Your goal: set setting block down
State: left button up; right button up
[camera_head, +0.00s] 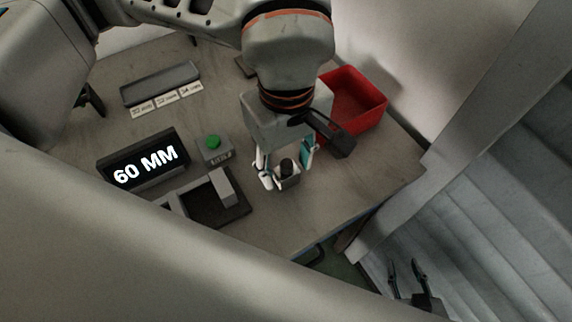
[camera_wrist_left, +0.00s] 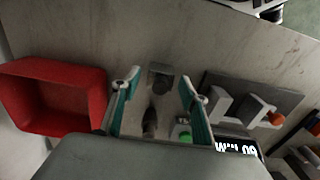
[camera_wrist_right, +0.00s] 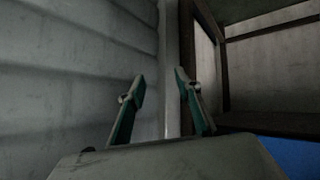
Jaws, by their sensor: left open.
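The likely setting block is a small grey block (camera_head: 289,181) with a dark round knob on top, near the right front part of the table. It also shows in the left wrist view (camera_wrist_left: 161,80). My left gripper (camera_head: 287,163) points down over it with its fingers on either side. In the left wrist view, the left gripper (camera_wrist_left: 159,84) is open, with gaps between its fingers and the block. The block appears to rest on the table. My right gripper (camera_head: 408,268) is open and empty, away from the table; it also shows in the right wrist view (camera_wrist_right: 156,84).
A dark fixture with light grey blocks (camera_head: 225,187) stands left of the block, beside a green button box (camera_head: 213,147) and a display reading "60 MM" (camera_head: 144,165). A red bin (camera_head: 355,100) stands behind right. The table (camera_head: 345,190) is clear right of the block.

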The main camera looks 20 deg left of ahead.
aim_at(287, 164)
pick_arm(q)
notch_tip(287, 164, up, 11)
jog(key=p, duration=0.1)
jog(key=shift+s, duration=0.1)
dwell(0.6)
